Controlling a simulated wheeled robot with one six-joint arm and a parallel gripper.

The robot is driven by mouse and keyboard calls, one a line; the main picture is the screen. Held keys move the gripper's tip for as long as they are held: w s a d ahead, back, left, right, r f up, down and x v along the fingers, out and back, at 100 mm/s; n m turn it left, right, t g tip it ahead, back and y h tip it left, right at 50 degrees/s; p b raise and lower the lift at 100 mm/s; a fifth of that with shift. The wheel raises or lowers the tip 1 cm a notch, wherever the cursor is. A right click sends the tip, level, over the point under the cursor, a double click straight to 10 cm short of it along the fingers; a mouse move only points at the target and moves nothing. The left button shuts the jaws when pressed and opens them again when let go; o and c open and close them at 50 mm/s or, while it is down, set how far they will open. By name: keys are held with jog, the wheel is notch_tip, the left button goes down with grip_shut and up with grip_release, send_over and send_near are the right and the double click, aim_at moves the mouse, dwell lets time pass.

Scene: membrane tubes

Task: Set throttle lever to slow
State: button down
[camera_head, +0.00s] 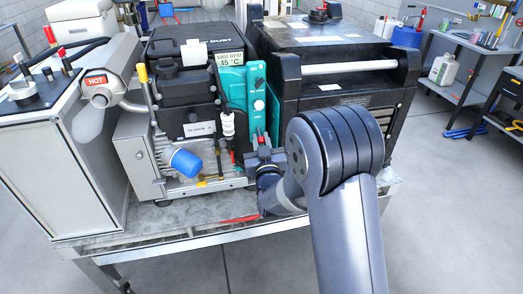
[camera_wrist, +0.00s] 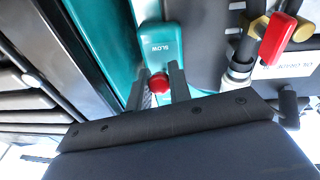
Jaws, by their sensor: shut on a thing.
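The throttle lever's round red knob (camera_wrist: 159,84) sits between the two fingers of my gripper (camera_wrist: 160,77) in the wrist view. The fingers are shut on it. Just beyond the knob is a teal plate (camera_wrist: 156,38) with a SLOW label, upside down in the picture. The lever's stem and slot are mostly hidden by the knob and fingers. In the head view, my gripper (camera_head: 262,153) is at the lower right of the teal panel (camera_head: 235,88), with the red knob (camera_head: 262,140) at its tip.
A red valve handle (camera_wrist: 278,40) on a brass fitting is right of my gripper in the wrist view. In the head view, a blue cylinder (camera_head: 184,163) juts out at the left. A black-framed unit (camera_head: 340,90) stands at the right, and the bench's front edge (camera_head: 170,245) lies below.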

jog(key=shift+w+f+t+b, duration=0.1)
jog(key=shift+f+t+b, duration=0.25)
jog(key=shift+b, duration=1.45)
jog(key=shift+r, duration=0.2)
jog(key=c, duration=1.3)
grip_release()
jog(key=b+v, duration=0.3)
jog(key=v, duration=0.7)
jog(key=shift+s+f, duration=0.3)
jog(key=shift+s, duration=0.05)
